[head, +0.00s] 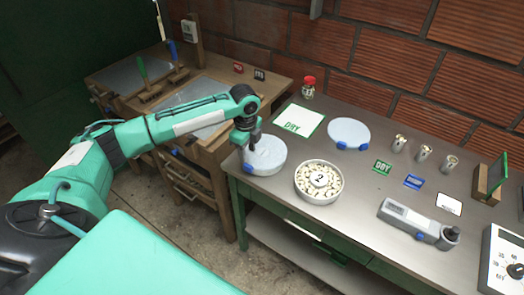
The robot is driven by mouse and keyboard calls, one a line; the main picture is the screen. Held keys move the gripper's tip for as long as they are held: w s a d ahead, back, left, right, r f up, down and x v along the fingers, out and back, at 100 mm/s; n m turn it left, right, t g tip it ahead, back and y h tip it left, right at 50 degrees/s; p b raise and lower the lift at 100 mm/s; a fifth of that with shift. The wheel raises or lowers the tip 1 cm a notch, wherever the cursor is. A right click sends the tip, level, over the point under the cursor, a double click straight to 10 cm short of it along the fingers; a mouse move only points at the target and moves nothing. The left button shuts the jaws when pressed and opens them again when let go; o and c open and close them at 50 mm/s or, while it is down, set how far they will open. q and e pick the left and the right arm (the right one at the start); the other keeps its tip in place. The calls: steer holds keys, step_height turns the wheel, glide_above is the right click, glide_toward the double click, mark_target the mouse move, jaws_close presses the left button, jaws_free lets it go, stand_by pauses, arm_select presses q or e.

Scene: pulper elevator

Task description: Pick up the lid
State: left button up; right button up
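A round pale lid (269,150) with blue tabs sits on top of a low round tin (268,170) at the left front corner of the metal table. A second pale round lid (349,129) with blue tabs lies flat on the table further right. My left gripper (251,146) points down at the left part of the first lid, over or touching it. Its fingers are small and dark, so their opening and any grip on the lid cannot be made out. My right gripper is out of view.
An open tin of pale beans (306,187) marked 2 stands right of the lidded tin. A green-edged DRY card (300,121), a red-capped jar (308,88), several small metal cups and a grey handheld device (412,221) share the table. A wooden bench (186,95) stands left.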

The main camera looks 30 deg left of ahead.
mark_target(249, 165)
arm_select(q)
steer(key=shift+f, duration=0.65)
steer(key=shift+f+p, duration=0.3)
steer(key=shift+p, duration=0.05)
step_height(249, 165, down, 4)
steer(key=shift+r+p, duration=0.2)
steer(key=shift+p, duration=0.65)
steer(key=shift+f, duration=0.55)
jaws_close()
steer(key=shift+w, duration=0.1)
